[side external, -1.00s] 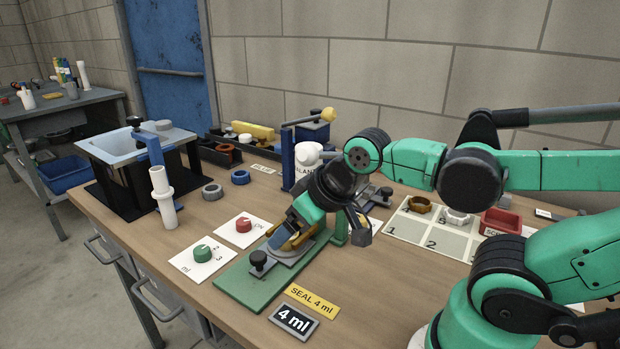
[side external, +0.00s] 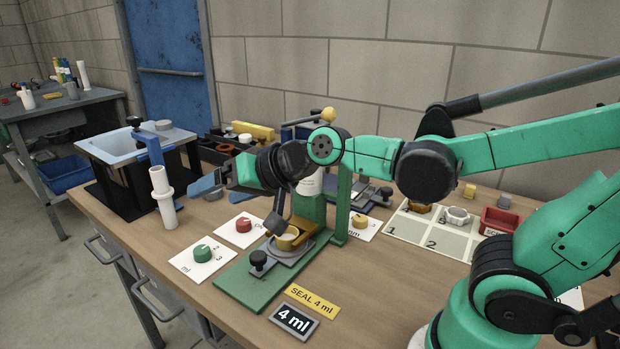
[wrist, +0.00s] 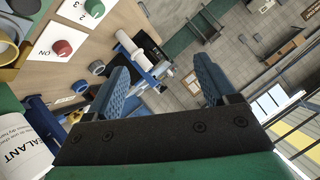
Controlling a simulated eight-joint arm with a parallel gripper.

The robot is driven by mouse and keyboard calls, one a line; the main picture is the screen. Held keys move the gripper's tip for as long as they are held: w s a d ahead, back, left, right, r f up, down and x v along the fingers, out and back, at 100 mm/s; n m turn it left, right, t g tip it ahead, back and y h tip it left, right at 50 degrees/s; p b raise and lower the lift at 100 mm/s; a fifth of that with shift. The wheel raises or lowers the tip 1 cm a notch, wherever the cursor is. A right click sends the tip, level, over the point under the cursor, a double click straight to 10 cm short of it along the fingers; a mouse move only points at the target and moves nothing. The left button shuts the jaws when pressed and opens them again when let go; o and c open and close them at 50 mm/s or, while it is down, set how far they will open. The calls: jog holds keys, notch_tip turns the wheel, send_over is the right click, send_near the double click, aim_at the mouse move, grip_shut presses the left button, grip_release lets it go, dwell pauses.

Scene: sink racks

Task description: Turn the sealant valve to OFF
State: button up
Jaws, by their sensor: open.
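The red knob (side external: 244,225) sits on a white plate marked ON; it also shows in the wrist view (wrist: 62,48). A green knob (side external: 202,252) on a plate with numbers stands beside it, nearer the front. The white SEALANT bottle (side external: 311,184) is partly hidden behind my arm; its label shows in the wrist view (wrist: 22,145). My gripper (side external: 207,186) is open and empty, pointing left, above and behind the red knob, not touching it. Its two blue fingers stand apart in the wrist view (wrist: 165,80). A yellow ring-shaped part (side external: 289,238) sits in the green fixture (side external: 242,287).
A white stepped cylinder (side external: 163,198) and blue post stand left, by the grey basin (side external: 128,145). A numbered tray (side external: 440,236) with a red box (side external: 500,222) lies right. Signs reading SEAL 4 ml (side external: 312,299) and 4 ml (side external: 293,321) lie in front.

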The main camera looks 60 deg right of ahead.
jog(key=w+r+m+t+h, duration=0.5)
jog(key=w+m+t, duration=0.4)
jog(key=m, duration=0.9)
jog(key=m+g+h, duration=0.9)
jog(key=m+g, duration=0.3)
jog(key=m, duration=1.2)
send_near(243, 223)
jog(key=shift+v, duration=1.1)
jog(key=shift+w+d, duration=0.15)
jog(key=shift+w, duration=0.05)
jog(key=x, duration=1.1)
jog(key=shift+w+d+f, duration=0.15)
jog(key=shift+d, duration=0.05)
